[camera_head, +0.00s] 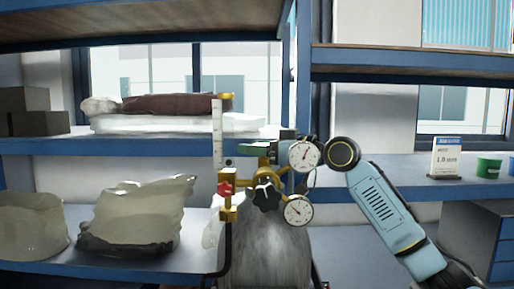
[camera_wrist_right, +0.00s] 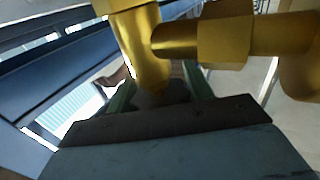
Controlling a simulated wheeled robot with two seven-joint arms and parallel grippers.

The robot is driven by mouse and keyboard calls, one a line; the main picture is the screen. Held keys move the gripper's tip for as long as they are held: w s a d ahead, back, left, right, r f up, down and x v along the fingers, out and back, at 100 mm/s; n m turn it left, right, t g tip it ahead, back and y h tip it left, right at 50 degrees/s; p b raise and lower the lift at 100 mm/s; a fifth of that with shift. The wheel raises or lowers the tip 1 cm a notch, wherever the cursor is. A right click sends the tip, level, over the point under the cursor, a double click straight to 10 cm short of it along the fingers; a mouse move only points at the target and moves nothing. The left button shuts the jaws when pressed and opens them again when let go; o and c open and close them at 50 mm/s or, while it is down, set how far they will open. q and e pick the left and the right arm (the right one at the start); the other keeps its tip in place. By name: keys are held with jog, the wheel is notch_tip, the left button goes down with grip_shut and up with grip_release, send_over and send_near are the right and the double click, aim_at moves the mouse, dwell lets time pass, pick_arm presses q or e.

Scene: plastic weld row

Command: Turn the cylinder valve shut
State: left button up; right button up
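The grey gas cylinder (camera_head: 265,250) stands upright at the bottom centre of the head view. Its brass valve and regulator (camera_head: 264,177) sit on top, with a black star knob (camera_head: 266,195), a red knob (camera_head: 225,188) and two round gauges. My right gripper (camera_head: 284,146) is at the back of the brass fittings, partly hidden by the upper gauge (camera_head: 304,155). In the right wrist view, its green fingers (camera_wrist_right: 158,92) stand apart on either side of a brass body (camera_wrist_right: 140,45). A dark part shows between them; I cannot tell whether they touch it. My left gripper is out of view.
A blue shelf (camera_head: 150,147) with a wrapped bundle stands behind on the left. Cloudy plastic pieces (camera_head: 140,212) lie on the lower shelf. A small sign (camera_head: 446,157) and a green cup (camera_head: 488,167) stand on the right shelf. A brass pipe (camera_wrist_right: 225,38) crosses close to my right gripper.

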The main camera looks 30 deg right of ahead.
jog(key=o, duration=0.4)
notch_tip(320, 180, up, 10)
jog(key=shift+p, duration=0.3)
dwell(0.3)
